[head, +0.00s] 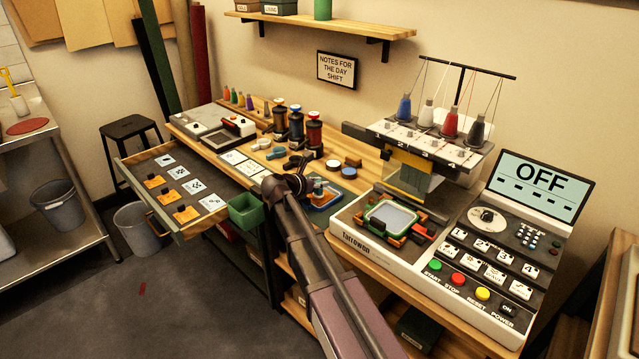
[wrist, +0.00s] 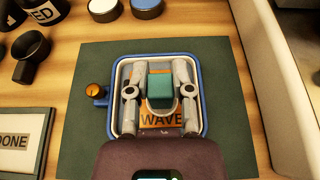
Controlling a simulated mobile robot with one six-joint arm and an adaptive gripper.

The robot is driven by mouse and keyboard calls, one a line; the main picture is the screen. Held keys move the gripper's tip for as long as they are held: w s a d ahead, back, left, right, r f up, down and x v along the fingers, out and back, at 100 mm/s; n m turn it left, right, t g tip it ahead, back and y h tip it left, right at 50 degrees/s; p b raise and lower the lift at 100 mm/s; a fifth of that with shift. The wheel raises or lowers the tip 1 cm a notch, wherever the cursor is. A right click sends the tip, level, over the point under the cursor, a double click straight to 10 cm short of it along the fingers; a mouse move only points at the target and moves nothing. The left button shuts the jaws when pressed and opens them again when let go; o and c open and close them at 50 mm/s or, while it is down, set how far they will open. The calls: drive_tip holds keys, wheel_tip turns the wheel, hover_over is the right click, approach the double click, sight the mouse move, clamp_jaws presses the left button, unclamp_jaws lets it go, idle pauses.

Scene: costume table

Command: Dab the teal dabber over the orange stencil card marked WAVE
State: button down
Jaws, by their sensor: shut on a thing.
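My gripper (wrist: 158,92) is shut on the teal dabber (wrist: 160,84), one finger on each side of it. The dabber is over the orange stencil card (wrist: 161,119) marked WAVE. The card lies inside a blue-rimmed frame (wrist: 203,70), with its lettered near edge showing and the rest partly hidden by the dabber and fingers. I cannot tell whether the dabber touches the card. In the head view the blue frame (head: 329,205) shows just right of my arm's end, and the hold is too small to make out.
The frame rests on a dark green mat (wrist: 225,120), with an orange knob (wrist: 97,90) at its left side. A plate reading DONE (wrist: 14,141) lies to the left. Dark cups (wrist: 31,46) and round tins (wrist: 147,6) stand beyond. The embroidery machine (head: 351,238) stands to the right.

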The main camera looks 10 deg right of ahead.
drive_tip(key=shift+f+b, duration=0.6)
idle(2.1)
drive_tip(key=shift+r, duration=0.1)
drive_tip(key=shift+r+p, duration=3.45)
drive_tip(key=shift+p, duration=0.1)
drive_tip(key=shift+f, duration=0.1)
drive_tip(key=shift+s+d+f+b, duration=0.1)
drive_tip(key=shift+d+f+b, duration=0.1)
drive_tip(key=shift+f+b, duration=0.8)
drive_tip(key=shift+s+d+f+b, duration=0.15)
drive_tip(key=shift+d+f+b, duration=0.1)
drive_tip(key=shift+f+b, duration=0.7)
drive_tip(key=shift+s+d+f+b, duration=0.1)
drive_tip(key=shift+d+f+b, duration=0.1)
drive_tip(key=shift+f+b, duration=0.75)
drive_tip(key=shift+f+b, duration=0.45)
drive_tip(key=shift+b, duration=0.1)
